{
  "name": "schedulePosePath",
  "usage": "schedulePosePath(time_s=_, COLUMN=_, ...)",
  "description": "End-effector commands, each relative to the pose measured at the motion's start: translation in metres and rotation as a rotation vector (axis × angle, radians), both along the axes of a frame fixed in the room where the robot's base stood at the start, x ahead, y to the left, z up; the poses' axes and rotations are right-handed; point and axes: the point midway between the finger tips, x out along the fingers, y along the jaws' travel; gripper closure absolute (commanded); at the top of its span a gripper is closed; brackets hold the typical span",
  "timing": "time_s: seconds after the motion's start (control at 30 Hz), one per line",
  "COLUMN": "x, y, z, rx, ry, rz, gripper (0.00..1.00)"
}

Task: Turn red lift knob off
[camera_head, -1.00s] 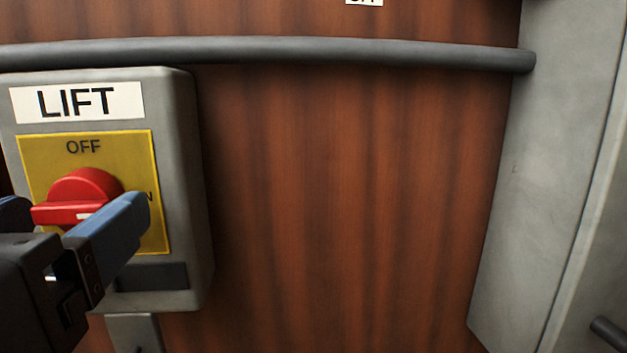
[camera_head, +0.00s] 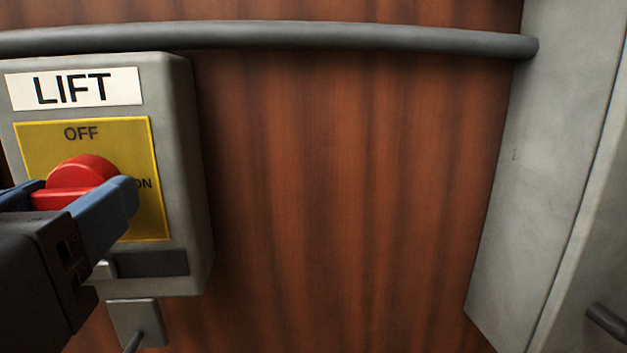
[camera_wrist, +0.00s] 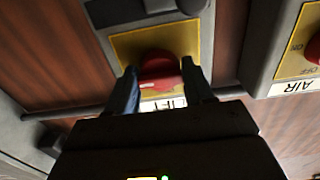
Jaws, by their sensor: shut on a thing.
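The red lift knob (camera_head: 82,172) sits on a yellow plate (camera_head: 150,215) marked OFF at the top and ON at the right. The plate is on a grey box with a LIFT label (camera_head: 74,89). My gripper (camera_head: 75,198) has its blue fingers on either side of the knob's grip bar and is shut on it. The wrist view also shows the red knob (camera_wrist: 160,70) between the two fingers. The knob's lower part is hidden behind my gripper in the head view, and its pointer mark is not clear there.
A grey horizontal pipe (camera_head: 300,38) runs above the box. A grey metal post (camera_head: 550,150) stands at the right. The wood panel (camera_head: 340,200) between them is bare. The wrist view shows another box with an AIR label (camera_wrist: 297,87) and a red knob beside it.

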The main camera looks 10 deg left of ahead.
Motion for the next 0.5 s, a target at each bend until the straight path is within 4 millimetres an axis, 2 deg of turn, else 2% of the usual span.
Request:
schedulePosePath(time_s=0.27, x=0.0004, y=-0.0003, z=-0.0005, rx=-0.057, ry=-0.013, rz=-0.001, gripper=0.78)
schedulePosePath(time_s=0.5, x=0.0012, y=-0.0013, z=-0.0004, rx=-0.211, ry=-0.05, rz=-0.003, gripper=0.78)
